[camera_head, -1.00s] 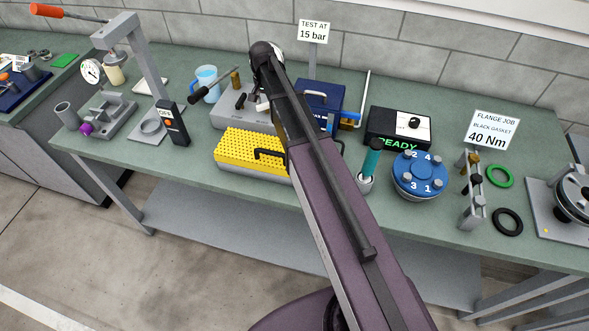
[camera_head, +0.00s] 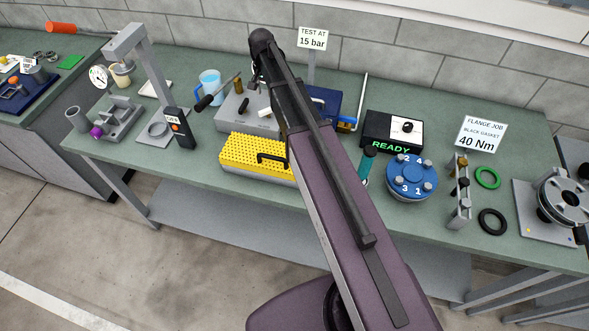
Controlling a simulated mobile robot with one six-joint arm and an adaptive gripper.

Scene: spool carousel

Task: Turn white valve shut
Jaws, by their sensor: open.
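The grey test pump base (camera_head: 230,117) stands on the bench, with a black-gripped lever on its left and a small black knob (camera_head: 244,104) on top. A small pale part (camera_head: 265,113) beside my arm's edge may be the white valve; most of it is hidden and its turn position cannot be read. My arm crosses the middle of the view and covers the right part of the pump. Dark parts of my gripper (camera_head: 258,78) show just above the pump at the arm's left edge. It is open; its fingertips are mostly hidden, so contact cannot be told.
A yellow perforated block (camera_head: 250,150) with a black handle lies in front of the pump. A blue box (camera_head: 325,100) is partly behind my arm. A blue flange (camera_head: 412,178) and a READY box (camera_head: 385,130) stand right. A blue mug (camera_head: 209,82) is behind left.

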